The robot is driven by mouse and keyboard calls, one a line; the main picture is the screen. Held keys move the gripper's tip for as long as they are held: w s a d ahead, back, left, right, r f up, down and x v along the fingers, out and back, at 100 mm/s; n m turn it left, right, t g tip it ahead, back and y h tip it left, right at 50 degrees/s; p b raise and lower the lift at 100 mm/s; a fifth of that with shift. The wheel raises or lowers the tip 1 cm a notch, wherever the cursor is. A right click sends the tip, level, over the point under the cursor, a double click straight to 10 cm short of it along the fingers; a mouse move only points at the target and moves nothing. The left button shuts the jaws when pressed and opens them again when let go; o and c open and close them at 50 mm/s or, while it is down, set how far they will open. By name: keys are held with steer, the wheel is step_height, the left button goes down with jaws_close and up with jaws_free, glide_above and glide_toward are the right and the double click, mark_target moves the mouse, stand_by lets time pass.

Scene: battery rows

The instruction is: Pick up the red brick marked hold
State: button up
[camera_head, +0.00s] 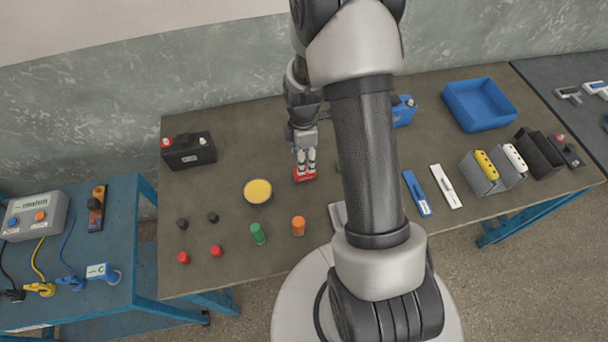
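The red brick (305,175) is on the brown workbench (225,218), left of my arm in the picture. Any mark on it is too small to read. My gripper (306,167) points down right at the brick, with its fingertips at the brick's upper part. The fingers overlap the brick in this view. I cannot tell whether they are closed on it or only around it, nor whether the brick rests on the bench or is slightly raised.
A yellow-topped round container (258,191), green cylinder (258,234) and orange cylinder (298,226) stand nearby. A black battery (188,151) is at the left, a blue tray (480,104) at the back right. My arm hides part of the bench.

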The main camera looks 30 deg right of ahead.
mark_target(298, 179)
steer(key=f+b, duration=0.1)
steer(key=f, duration=0.4)
steer(key=f+b, duration=0.1)
steer(key=f, duration=0.2)
steer(key=shift+d+f+b, duration=0.2)
steer(key=shift+d+b, duration=0.1)
steer(key=shift+c, duration=0.3)
steer(key=c, duration=1.1)
